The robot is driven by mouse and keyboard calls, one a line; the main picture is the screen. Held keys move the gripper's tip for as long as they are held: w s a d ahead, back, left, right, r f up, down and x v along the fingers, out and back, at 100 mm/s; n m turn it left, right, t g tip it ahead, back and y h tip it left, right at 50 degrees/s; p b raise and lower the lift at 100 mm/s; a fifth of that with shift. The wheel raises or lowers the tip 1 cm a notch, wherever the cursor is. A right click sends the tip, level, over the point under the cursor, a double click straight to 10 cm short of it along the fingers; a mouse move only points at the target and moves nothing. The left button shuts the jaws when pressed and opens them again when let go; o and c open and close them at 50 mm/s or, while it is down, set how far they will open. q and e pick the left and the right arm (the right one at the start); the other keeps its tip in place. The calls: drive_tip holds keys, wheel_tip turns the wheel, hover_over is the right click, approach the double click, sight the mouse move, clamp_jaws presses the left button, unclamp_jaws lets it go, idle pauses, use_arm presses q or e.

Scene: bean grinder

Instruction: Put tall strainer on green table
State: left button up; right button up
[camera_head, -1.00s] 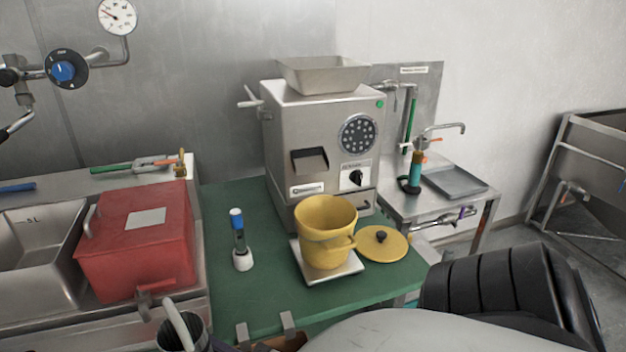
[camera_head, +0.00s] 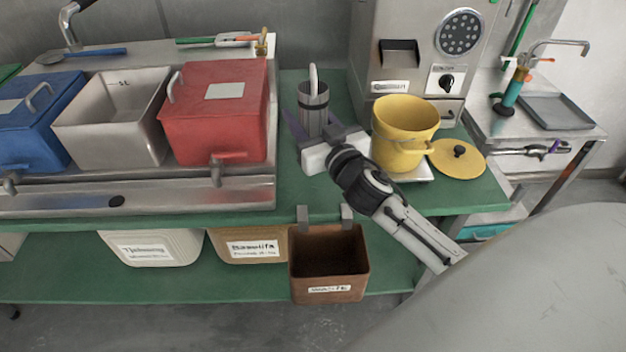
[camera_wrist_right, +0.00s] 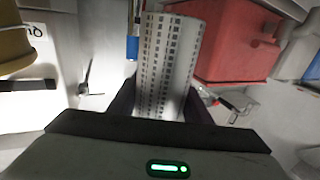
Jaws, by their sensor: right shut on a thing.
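The tall strainer (camera_head: 314,115) is a grey perforated cylinder with a dark band and a pale upright handle. My right gripper (camera_head: 312,132) is shut on it, with dark purple fingers on either side. The strainer is upright over the back part of the green table (camera_head: 310,86), left of the yellow pot. I cannot tell whether its base touches the tabletop. In the right wrist view the strainer's perforated wall (camera_wrist_right: 168,65) stands between the fingers (camera_wrist_right: 160,105). My left gripper is not in view.
The yellow pot (camera_head: 402,125) stands on a scale, with its lid (camera_head: 457,155) at right. The grinder (camera_head: 415,45) stands behind. A red box (camera_head: 215,130) is at left. A brown bin (camera_head: 328,270) hangs at the front edge. A blue-topped tool (camera_wrist_right: 132,45) shows in the wrist view.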

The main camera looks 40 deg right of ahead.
drive_tip(key=shift+w+f+b, duration=0.1)
drive_tip(key=shift+f+b, duration=1.4)
drive_tip(key=shift+f, duration=3.3)
drive_tip(key=shift+f, duration=0.1)
drive_tip(key=o, duration=1.4)
drive_tip(key=shift+s, duration=0.2)
drive_tip(key=s, duration=0.3)
drive_tip(key=s+a+b, duration=0.1)
drive_tip(key=s, duration=0.6)
drive_tip(key=shift+s+a+b, duration=0.2)
drive_tip(key=shift+a+b, duration=0.1)
drive_tip(key=shift+s+a, duration=0.1)
drive_tip(key=shift+s, duration=0.45)
